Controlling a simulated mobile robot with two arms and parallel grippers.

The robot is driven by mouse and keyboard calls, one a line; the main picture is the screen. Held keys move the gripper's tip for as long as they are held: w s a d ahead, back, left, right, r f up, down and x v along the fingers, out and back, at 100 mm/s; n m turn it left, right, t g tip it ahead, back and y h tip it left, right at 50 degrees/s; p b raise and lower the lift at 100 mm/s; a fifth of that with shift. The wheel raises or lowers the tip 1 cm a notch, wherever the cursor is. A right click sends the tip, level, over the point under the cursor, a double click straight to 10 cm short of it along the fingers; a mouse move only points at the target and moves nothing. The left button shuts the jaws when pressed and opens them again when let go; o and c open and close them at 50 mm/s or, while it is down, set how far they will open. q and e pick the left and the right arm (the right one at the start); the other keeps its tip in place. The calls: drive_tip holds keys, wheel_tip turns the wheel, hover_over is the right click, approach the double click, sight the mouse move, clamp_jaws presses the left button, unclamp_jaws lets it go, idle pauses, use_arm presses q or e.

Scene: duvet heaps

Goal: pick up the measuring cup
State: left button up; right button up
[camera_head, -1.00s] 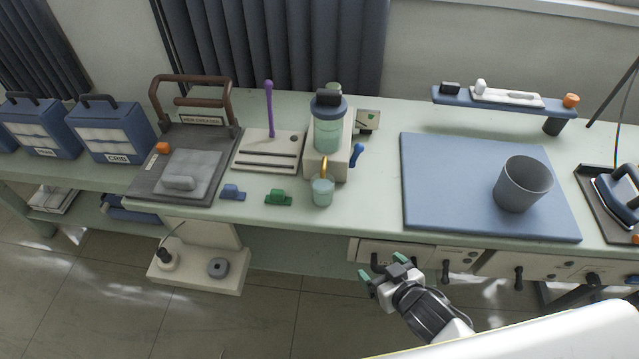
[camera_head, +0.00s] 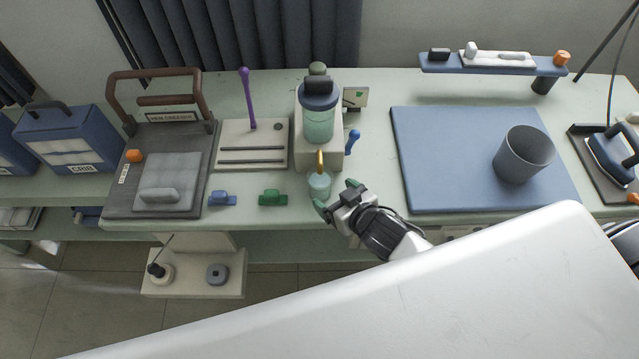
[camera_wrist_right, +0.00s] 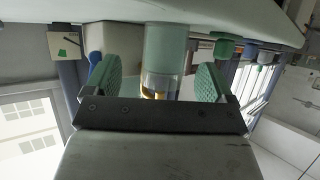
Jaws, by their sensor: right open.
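The measuring cup, which I take to be the small teal cup (camera_head: 319,186), stands at the table's front edge, under the brass spout (camera_head: 320,160) of a dispenser. In the right wrist view, which looks upside down, a teal cylinder that seems to be the cup (camera_wrist_right: 166,45) shows between and beyond the two green finger pads. My right gripper (camera_head: 336,195) is open and empty, with its fingertips close to the cup's right front side. I cannot tell whether a finger touches it. My left gripper is not in view.
The dispenser with its teal jar (camera_head: 318,122) stands just behind the cup. A green clip (camera_head: 272,197) and a blue clip (camera_head: 222,198) lie to the left. A grey tumbler (camera_head: 523,155) stands on a blue mat (camera_head: 440,150) at the right. A grey press (camera_head: 165,185) stands further left.

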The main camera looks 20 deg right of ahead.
sight(327, 192)
drive_tip(key=x, duration=0.4)
drive_tip(key=shift+w+a+f+p, duration=0.1)
drive_tip(key=shift+w+a+p, duration=0.15)
drive_tip(key=shift+a, duration=0.2)
drive_tip(key=shift+w+f, duration=0.1)
drive_tip(key=shift+w, duration=0.05)
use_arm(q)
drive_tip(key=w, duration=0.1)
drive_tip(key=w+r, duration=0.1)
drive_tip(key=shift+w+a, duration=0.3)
use_arm(e)
drive_tip(key=c, duration=0.4)
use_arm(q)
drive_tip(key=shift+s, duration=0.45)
use_arm(e)
drive_tip(key=c, duration=0.7)
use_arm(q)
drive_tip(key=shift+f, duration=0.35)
use_arm(e)
drive_tip(key=shift+r, duration=0.25)
